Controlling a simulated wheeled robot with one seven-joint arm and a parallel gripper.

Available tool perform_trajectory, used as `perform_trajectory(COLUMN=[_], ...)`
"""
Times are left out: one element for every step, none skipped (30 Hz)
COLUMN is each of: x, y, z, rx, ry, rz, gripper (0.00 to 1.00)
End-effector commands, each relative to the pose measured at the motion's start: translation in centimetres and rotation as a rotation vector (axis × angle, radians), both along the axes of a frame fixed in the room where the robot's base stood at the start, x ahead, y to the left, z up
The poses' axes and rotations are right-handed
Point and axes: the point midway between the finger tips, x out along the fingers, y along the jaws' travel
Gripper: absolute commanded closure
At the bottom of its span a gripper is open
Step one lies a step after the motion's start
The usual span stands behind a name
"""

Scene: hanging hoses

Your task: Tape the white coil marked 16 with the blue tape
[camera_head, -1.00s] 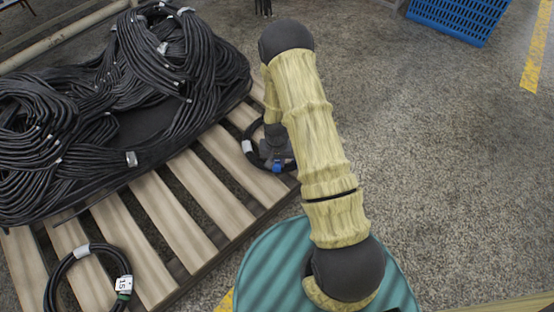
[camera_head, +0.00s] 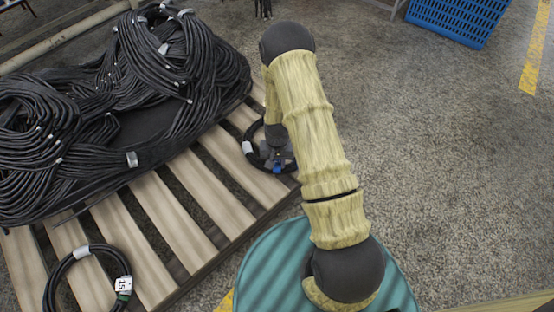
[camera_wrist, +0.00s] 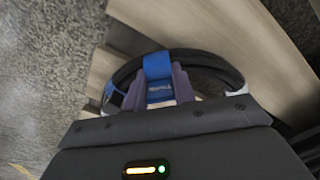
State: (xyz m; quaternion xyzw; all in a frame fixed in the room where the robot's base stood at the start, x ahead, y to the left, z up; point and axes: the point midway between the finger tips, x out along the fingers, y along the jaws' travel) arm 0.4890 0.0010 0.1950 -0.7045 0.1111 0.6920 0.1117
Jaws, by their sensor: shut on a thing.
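A black hose coil (camera_head: 249,162) with a white band lies on the pallet's right corner. It also shows in the wrist view (camera_wrist: 205,59). No number can be read on it. The blue tape (camera_wrist: 158,66) lies across the coil's hose, with small lettering on its lower part; it is a small blue patch in the head view (camera_head: 278,169). My gripper (camera_wrist: 157,90) is at the coil, its fingers shut on the blue tape. I cannot tell whether the tape goes fully around the hose. My arm hides part of the coil in the head view.
Another black coil (camera_head: 58,272) with a tag reading 15 lies at the pallet's near left. A large heap of black hoses (camera_head: 60,130) covers the back of the slatted wooden pallet (camera_head: 205,190). A blue crate (camera_head: 460,18) stands far right. The floor on the right is clear.

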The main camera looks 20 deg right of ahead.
Motion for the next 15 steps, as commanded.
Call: perform_trajectory(x=[0.1, 0.1, 0.1, 0.1, 0.1, 0.1, 0.1, 0.1, 0.1, 0.1, 0.1, 0.1, 0.1, 0.1, 0.1], y=[0.4, 0.4, 0.4, 0.4, 0.4, 0.4, 0.4, 0.5, 0.5, 0.5, 0.5, 0.5, 0.5, 0.5, 0.5], z=[-2.9, -2.9, -2.9, -2.9, -2.9, -2.9, -2.9, -2.8, -2.7, -2.5, -2.3, -1.9, -1.6, -1.1, -0.5], rx=[0.004, 0.004, 0.004, 0.004, 0.004, 0.004, 0.004, 0.005, 0.005, 0.005, 0.005, 0.005, 0.003, 0.003, 0.002], ry=[-0.011, -0.010, -0.010, -0.010, -0.010, -0.010, -0.010, -0.010, -0.010, -0.010, -0.010, -0.011, -0.012, -0.013, -0.013], rz=[0.004, 0.004, 0.004, 0.004, 0.004, 0.004, 0.004, 0.004, 0.004, 0.004, 0.004, 0.005, 0.005, 0.005, 0.006], gripper=[0.97, 0.70, 0.62, 0.56, 0.56, 0.56, 0.56, 0.56, 0.56, 0.56, 0.56, 0.56, 0.56, 0.56, 0.55])
